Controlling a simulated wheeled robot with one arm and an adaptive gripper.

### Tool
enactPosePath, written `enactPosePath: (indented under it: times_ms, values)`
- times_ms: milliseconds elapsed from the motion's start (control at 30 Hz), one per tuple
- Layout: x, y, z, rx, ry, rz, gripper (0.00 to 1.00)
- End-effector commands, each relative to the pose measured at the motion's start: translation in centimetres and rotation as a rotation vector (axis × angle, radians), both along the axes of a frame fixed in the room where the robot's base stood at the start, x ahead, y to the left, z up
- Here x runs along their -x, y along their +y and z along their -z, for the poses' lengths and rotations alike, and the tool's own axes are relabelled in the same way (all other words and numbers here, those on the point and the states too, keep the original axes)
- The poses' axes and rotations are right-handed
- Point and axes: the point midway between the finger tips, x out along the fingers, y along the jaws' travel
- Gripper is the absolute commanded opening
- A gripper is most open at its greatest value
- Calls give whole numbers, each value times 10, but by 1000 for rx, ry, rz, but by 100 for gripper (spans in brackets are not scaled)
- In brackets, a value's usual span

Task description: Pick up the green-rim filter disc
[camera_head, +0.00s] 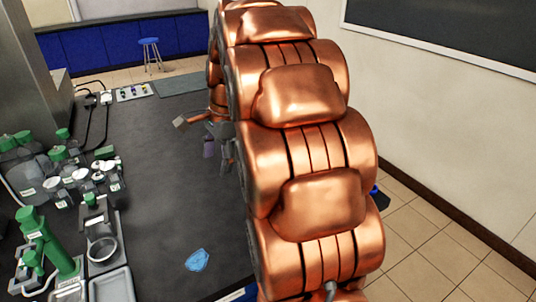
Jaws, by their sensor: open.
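I cannot make out the green-rim filter disc in this view. It may be too small to tell or hidden behind my copper arm, which covers the middle of the picture. My gripper (205,142) shows partly at the arm's left side, over the dark bench (165,185). Its fingers are spread apart, and it is open. A small purple item (208,149) shows between the fingers; I cannot tell whether it touches them.
Green-capped bottles (65,165) and a green-topped stand (45,245) crowd the bench's left side. A grey tray (112,286) and a blue crumpled item (197,260) lie near the front. A small white rack (133,92) stands farther back. The bench's middle is clear.

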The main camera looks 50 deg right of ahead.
Motion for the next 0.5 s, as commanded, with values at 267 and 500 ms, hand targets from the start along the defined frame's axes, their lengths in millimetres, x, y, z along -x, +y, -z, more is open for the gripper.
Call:
enactPosePath:
  times_ms: [267, 500]
  values:
    - [-38, -118, 15, -88, -35, 546, 75]
    - [-41, -211, 27, -178, -61, 944, 75]
